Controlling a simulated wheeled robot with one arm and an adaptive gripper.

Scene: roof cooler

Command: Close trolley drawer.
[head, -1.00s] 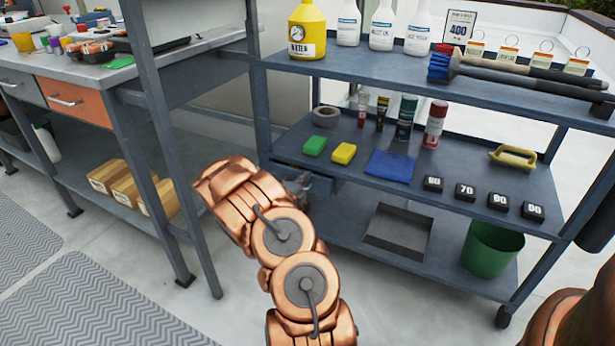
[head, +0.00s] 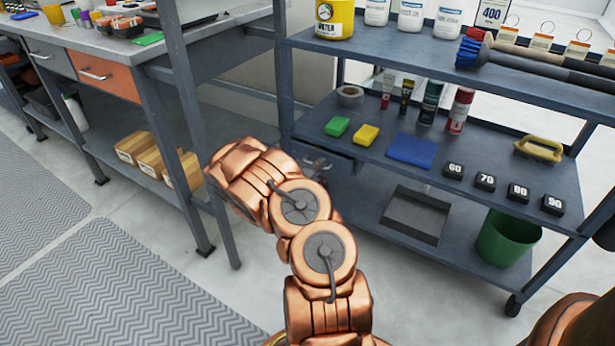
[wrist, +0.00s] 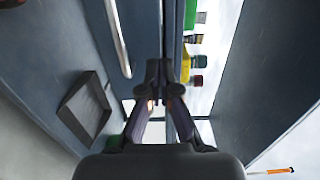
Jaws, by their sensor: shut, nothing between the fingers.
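The trolley (head: 400,190) stands at the right in the head view. Its drawer (head: 325,152) is under the left end of the middle shelf and seems to stick out past the shelf's front edge; how far is hard to tell. My copper arm partly covers it. In the wrist view the drawer front (wrist: 140,28) with its pale bar handle (wrist: 118,40) is close by. My gripper (wrist: 165,72) is shut and empty, its fingertips at or very near the drawer front, beside the handle. I cannot tell whether they touch it. In the head view my arm mostly hides the gripper.
A grey workbench (head: 150,50) with wooden blocks (head: 155,160) below stands close at the left. The middle shelf holds sponges, a blue cloth (head: 412,150) and black weights. A grey tray (head: 415,215) and green bin (head: 505,238) are on the lower shelf. Floor in front is clear.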

